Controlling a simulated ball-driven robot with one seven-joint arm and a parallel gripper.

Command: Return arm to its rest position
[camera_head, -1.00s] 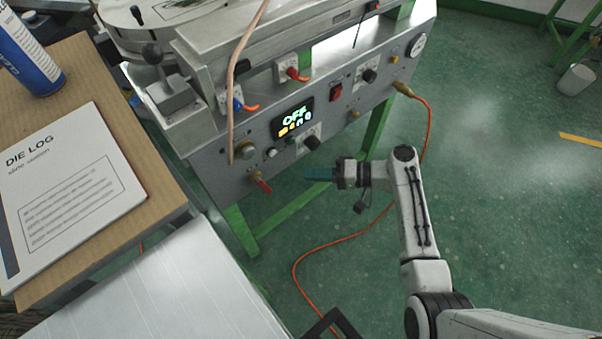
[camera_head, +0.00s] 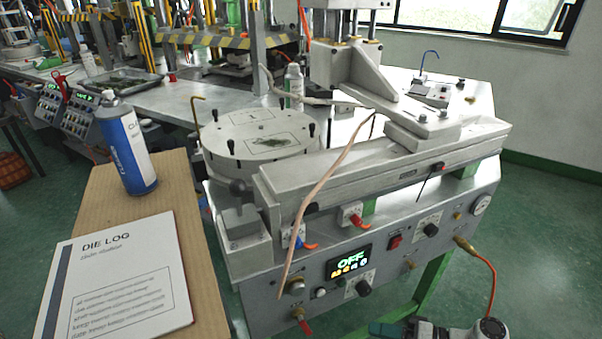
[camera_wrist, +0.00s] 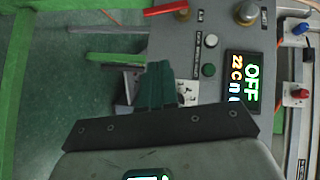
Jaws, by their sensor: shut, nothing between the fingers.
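My gripper (camera_head: 386,328) shows at the bottom edge of the head view, with teal fingers pointing left. It is in front of and below the machine's control panel (camera_head: 330,300). In the wrist view my gripper (camera_wrist: 160,84) is shut and empty, its teal fingers together. There the fingers appear in front of the panel's edge, beside the lit display (camera_wrist: 241,82), which reads OFF. No contact with the panel is visible. Most of my arm is outside the head view.
The wax injection machine has knobs, a red switch (camera_head: 395,242) and a gauge (camera_head: 481,205). An orange hose (camera_head: 492,280) hangs near my wrist. A DIE LOG book (camera_head: 125,280) and spray can (camera_head: 128,150) are on the board at left. Green floor (camera_head: 550,260) is open at right.

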